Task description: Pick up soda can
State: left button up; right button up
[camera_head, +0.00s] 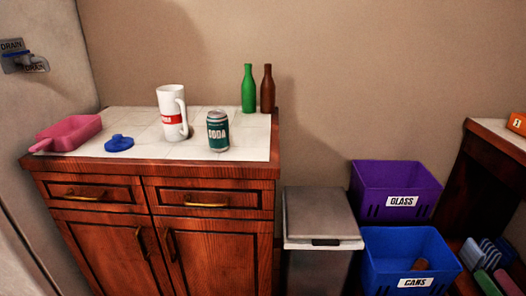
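A green and silver soda can (218,131) stands upright on the white tiled top of a dark wood cabinet (150,190), near its front right part. Its label reads "SODA". A tall white mug (172,104) with a red band stands just behind it to the left, apart from it. Neither of my grippers shows in the head view.
A pink tray-like container (70,134) and a small blue item (119,143) lie left of the can. Green (248,92) and brown (267,92) bottles stand behind. A grey lidded bin (318,215), a purple "GLASS" bin (395,180) and a blue "CANS" bin (408,241) stand right.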

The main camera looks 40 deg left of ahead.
aim_at(217, 121)
jog(key=u, duration=1.8)
